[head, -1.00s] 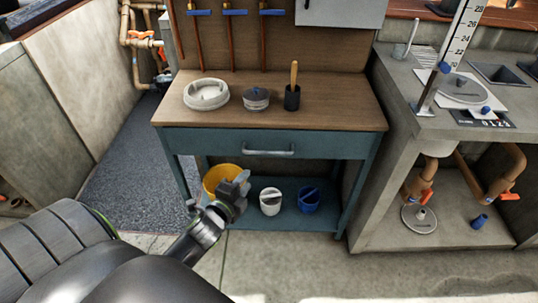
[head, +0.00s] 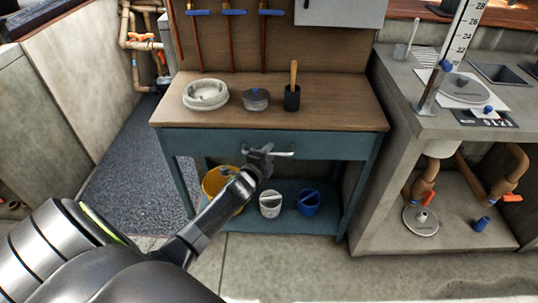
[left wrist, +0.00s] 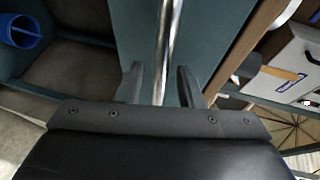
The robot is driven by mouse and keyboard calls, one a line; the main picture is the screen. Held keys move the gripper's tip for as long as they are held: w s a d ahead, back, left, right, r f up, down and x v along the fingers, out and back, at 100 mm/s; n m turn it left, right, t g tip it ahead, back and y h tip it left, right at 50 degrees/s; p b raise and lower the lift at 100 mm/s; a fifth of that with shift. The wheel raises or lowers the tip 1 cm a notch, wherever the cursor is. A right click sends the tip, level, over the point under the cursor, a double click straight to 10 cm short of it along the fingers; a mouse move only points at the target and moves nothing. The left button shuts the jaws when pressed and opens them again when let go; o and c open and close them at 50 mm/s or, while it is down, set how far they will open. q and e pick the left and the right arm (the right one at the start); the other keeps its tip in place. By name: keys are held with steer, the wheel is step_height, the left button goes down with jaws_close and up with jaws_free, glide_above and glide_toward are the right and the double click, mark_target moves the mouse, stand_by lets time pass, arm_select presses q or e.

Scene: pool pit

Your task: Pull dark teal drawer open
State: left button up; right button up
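The dark teal drawer (head: 222,142) is under the wooden top of a workbench, and its front looks flush with the frame. Its silver bar handle (head: 287,154) is partly hidden by my left gripper (head: 261,155), which is at the handle's left part. In the left wrist view, the handle (left wrist: 165,45) runs between the two fingers of my left gripper (left wrist: 160,82). The fingers stand apart, with a visible gap beside the bar, nearer the right finger. The drawer front (left wrist: 212,40) shows close behind. My right gripper is not in view.
A grey dish (head: 205,95), a round tin (head: 256,99) and a black cup (head: 292,98) stand on the bench top. A yellow bucket (head: 215,183), a white bucket (head: 270,204) and a blue bucket (head: 309,202) are on the lower shelf. A concrete counter (head: 385,190) stands right.

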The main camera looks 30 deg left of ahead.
arm_select(q)
steer(key=shift+w, duration=0.4)
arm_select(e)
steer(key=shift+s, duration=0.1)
arm_select(q)
steer(key=c, duration=0.5)
steer(key=shift+c, duration=1.1)
jaws_close()
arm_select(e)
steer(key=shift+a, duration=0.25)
arm_select(q)
steer(key=shift+s+f, duration=0.1)
steer(key=shift+s, duration=0.05)
